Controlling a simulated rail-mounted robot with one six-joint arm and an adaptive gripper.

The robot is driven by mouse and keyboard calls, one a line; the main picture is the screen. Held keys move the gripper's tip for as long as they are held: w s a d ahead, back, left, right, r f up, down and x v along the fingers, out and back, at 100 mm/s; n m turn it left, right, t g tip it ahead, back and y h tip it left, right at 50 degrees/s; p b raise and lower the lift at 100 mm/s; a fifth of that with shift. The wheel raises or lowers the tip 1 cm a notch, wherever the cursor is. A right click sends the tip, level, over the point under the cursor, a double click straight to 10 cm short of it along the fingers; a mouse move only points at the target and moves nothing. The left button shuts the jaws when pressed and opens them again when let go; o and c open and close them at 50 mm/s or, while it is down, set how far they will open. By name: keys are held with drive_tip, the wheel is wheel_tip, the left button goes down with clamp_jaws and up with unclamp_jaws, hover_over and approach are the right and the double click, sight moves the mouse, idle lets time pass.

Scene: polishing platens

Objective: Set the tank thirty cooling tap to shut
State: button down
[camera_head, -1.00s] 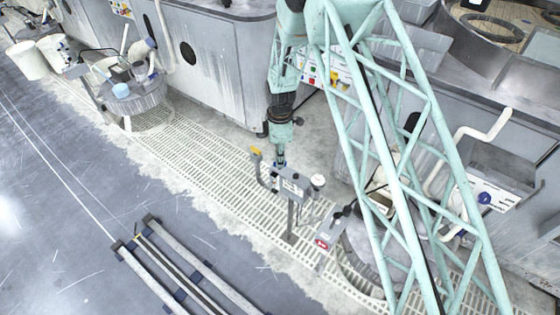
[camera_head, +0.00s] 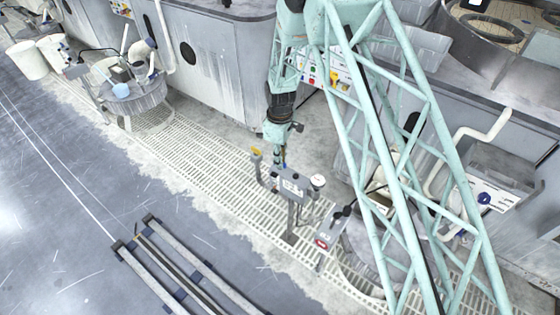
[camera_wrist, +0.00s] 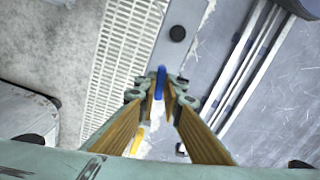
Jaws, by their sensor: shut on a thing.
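A grey box (camera_head: 293,184) with a white label stands on a post over the floor grating; I cannot read the label surely. A yellow handle (camera_head: 256,152) is on its left side and also shows in the wrist view (camera_wrist: 137,140). A blue handle (camera_wrist: 161,76) lies between my fingertips in the wrist view. My gripper (camera_wrist: 162,88) is shut on this blue handle and points down at the box's back edge, where it shows in the head view (camera_head: 282,160). Which tap belongs to tank thirty cannot be told.
A second grey box with a red mark (camera_head: 322,242) stands close to the right. A round white cap (camera_head: 318,180) is beside the labelled box. Rails (camera_head: 180,265) lie on the floor at the front. A round tub (camera_head: 135,95) stands left. Machine cabinets (camera_head: 215,60) line the back.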

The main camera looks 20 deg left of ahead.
drive_tip(key=shift+m, duration=1.2)
drive_tip(key=c, duration=2.7)
unclamp_jaws()
drive_tip(key=shift+c, duration=0.2)
drive_tip(key=shift+r, duration=0.1)
wheel_tip(320, 180, up, 12)
